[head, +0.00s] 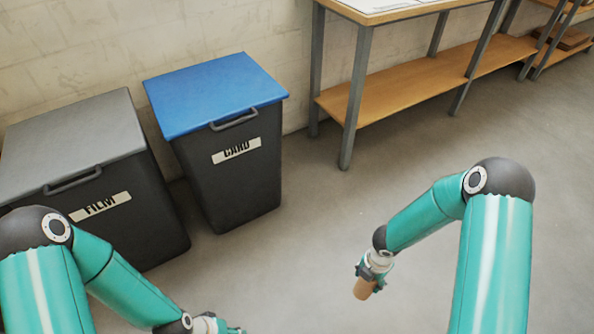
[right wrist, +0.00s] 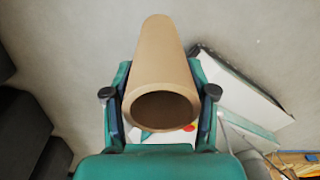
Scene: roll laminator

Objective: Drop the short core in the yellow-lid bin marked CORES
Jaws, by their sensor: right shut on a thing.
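The short core is a brown cardboard tube (right wrist: 160,65), held between the fingers of my right gripper (right wrist: 160,105) in the right wrist view, its open end facing the camera. In the head view the core (head: 364,288) points down from my right gripper (head: 372,268), above the grey floor. My left gripper (head: 215,325) is at the bottom edge of the head view, partly cut off, and its fingers are too unclear to judge. No yellow-lid bin marked CORES is in view.
A grey-lid bin marked FILM (head: 75,140) and a blue-lid bin marked CARD (head: 215,95) stand by the wall, lids closed. A table with a wooden lower shelf (head: 400,95) stands at the back right. Open floor (head: 290,240) lies between my arms.

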